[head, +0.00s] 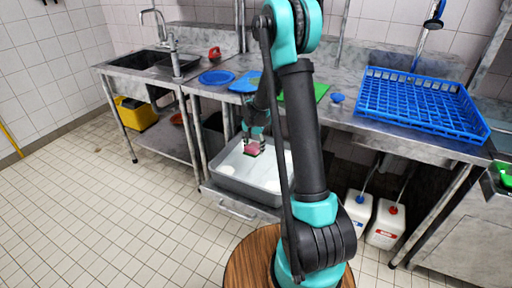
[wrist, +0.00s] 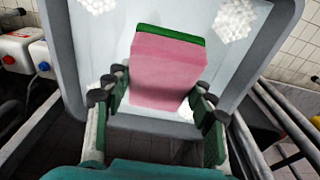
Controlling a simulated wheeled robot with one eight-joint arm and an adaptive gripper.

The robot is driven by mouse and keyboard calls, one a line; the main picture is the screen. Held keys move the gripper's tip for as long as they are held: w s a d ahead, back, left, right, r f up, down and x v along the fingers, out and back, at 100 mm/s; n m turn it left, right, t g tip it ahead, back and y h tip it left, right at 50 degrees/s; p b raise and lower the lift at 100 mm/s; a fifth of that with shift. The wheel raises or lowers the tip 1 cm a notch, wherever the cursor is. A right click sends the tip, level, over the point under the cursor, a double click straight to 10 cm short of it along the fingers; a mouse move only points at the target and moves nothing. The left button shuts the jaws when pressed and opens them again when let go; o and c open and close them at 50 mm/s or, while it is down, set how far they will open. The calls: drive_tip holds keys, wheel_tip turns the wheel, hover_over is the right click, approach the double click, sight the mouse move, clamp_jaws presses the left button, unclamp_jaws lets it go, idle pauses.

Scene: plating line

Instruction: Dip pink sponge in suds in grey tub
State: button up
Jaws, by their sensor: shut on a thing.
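The pink sponge (wrist: 166,68) with a green layer is between the fingers of my gripper (wrist: 158,97) in the wrist view. In the head view the sponge (head: 253,150) hangs below my gripper (head: 254,140), over the grey tub (head: 236,186). My gripper is shut on it. The tub (wrist: 62,52) holds pale liquid, with white clumps of suds (wrist: 235,18) showing around the sponge in the wrist view. I cannot tell whether the sponge touches the liquid.
A blue rack (head: 420,101), blue plate (head: 216,77) and green board (head: 318,91) lie on the counter. White jugs (head: 385,223) stand on the floor to the right of the tub.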

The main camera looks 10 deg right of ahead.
drive_tip(key=shift+f, duration=6.35)
drive_tip(key=shift+r, duration=0.1)
drive_tip(key=shift+r, duration=5.9)
